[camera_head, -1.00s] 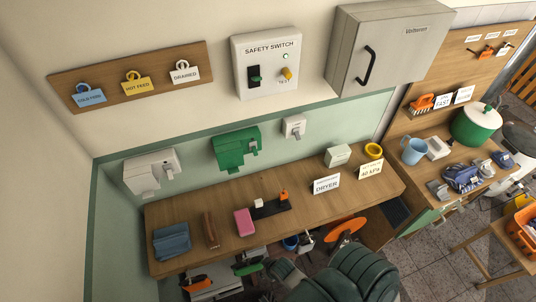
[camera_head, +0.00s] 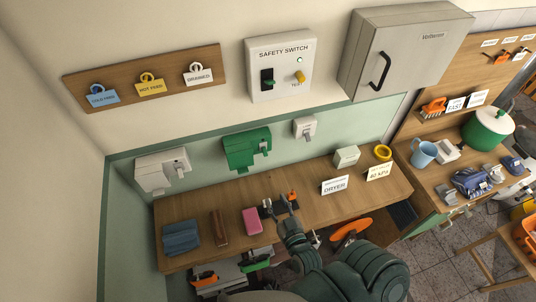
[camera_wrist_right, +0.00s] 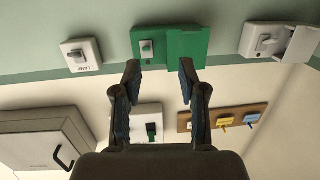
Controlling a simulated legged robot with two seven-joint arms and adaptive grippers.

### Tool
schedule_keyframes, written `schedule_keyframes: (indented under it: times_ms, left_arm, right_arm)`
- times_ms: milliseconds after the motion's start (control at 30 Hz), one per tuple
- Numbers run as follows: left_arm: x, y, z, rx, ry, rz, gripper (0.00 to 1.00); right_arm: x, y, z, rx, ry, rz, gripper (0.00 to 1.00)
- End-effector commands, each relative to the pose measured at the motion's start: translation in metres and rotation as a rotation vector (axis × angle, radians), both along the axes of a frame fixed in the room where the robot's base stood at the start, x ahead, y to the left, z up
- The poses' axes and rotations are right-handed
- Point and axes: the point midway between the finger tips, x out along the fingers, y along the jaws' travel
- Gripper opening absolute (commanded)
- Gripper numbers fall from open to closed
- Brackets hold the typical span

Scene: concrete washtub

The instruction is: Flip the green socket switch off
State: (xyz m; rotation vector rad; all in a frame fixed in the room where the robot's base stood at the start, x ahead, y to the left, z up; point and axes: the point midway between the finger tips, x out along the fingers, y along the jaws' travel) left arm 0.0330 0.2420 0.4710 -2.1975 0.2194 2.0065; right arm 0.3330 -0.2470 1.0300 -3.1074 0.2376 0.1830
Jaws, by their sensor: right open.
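The green socket (camera_head: 240,151) is mounted on the green wall band above the bench, between a white socket and a small white switch. Its small grey switch (camera_head: 264,147) is at its right side. In the right wrist view, which looks upside down, the green socket (camera_wrist_right: 187,42) is beyond the fingers, with its grey switch (camera_wrist_right: 147,48) at its left. My right gripper (camera_head: 280,204) is open and empty over the bench, below and apart from the socket. Its two spread fingers also show in the wrist view (camera_wrist_right: 159,80). My left gripper is out of view.
The white socket (camera_head: 152,172) and small white switch (camera_head: 304,128) flank the green one. The safety switch box (camera_head: 281,67) and grey cabinet (camera_head: 415,45) are above. A pink block (camera_head: 252,221), brown block (camera_head: 219,228) and blue cloth (camera_head: 180,238) lie on the bench.

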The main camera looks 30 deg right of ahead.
Motion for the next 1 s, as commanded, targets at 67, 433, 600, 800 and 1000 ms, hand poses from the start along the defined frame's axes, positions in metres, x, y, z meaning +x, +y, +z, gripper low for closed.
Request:
schedule_keyframes:
  times_ms: [67,433,600,800,1000]
  left_arm:
    - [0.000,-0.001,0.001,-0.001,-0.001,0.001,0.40]
    - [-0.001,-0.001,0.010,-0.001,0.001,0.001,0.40]
    - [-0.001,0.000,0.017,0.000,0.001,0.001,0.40]
    - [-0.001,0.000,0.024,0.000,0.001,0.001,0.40]
    - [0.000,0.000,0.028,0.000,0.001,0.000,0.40]
  right_arm:
    - [-0.005,-0.012,0.018,-0.017,-0.069,-0.053,0.42]
    - [0.033,-0.029,0.033,-0.032,-0.122,-0.085,0.42]
    - [0.073,-0.039,0.033,-0.030,-0.121,-0.085,0.42]
    - [0.118,-0.049,0.032,-0.031,-0.118,-0.084,0.42]
    - [0.149,-0.056,0.030,-0.032,-0.116,-0.083,0.42]
